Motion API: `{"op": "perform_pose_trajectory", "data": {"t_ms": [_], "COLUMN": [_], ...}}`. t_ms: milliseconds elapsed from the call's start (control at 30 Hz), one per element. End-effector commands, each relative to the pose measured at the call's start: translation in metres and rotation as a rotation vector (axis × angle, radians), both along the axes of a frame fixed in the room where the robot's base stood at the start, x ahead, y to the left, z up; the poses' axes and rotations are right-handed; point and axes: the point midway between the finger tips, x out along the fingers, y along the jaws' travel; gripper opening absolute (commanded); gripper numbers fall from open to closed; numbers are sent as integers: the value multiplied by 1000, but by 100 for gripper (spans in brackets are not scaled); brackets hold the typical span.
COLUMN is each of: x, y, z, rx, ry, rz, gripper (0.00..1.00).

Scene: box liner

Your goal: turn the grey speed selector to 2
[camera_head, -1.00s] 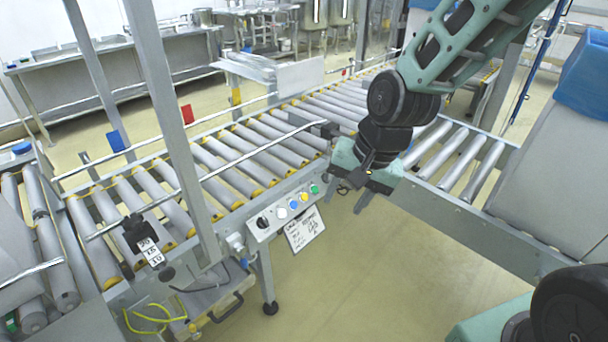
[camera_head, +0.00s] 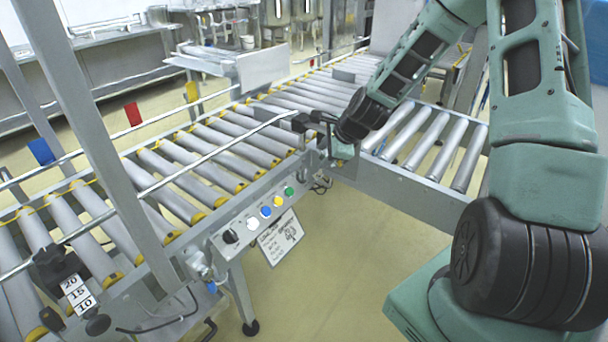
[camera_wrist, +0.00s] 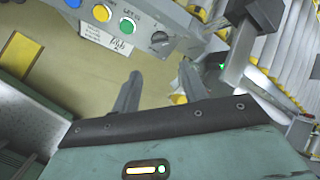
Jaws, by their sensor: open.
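The grey speed selector (camera_wrist: 159,38) is a round grey knob on the control panel, right of the green button in the wrist view. My gripper (camera_wrist: 160,82) is open and empty, its two fingers apart and pointing towards the panel end with the selector. The fingertips look apart from the knob. In the head view my gripper (camera_head: 328,150) is at the right end of the control panel (camera_head: 240,246), by the conveyor corner. There I cannot make out the selector clearly. The number it points to is too small to read.
Green (camera_head: 289,191), yellow (camera_head: 278,201), blue (camera_head: 266,211) and white (camera_head: 252,223) buttons and a black knob (camera_head: 230,236) sit on the panel. A paper sign (camera_head: 280,237) hangs below. The roller conveyor (camera_head: 215,150) and its rail lie close behind. Floor in front is clear.

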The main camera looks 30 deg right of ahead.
Motion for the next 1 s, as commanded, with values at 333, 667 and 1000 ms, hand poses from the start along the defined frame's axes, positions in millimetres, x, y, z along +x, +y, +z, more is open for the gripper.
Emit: {"op": "perform_pose_trajectory", "data": {"t_ms": [333, 667, 1000], "x": [43, 71, 77], "y": [8, 12, 12], "z": [-63, -103, -110], "rx": [-1, -1, -2], "ry": [1, 1, 1], "rz": [3, 3, 2], "gripper": [44, 44, 44]}}
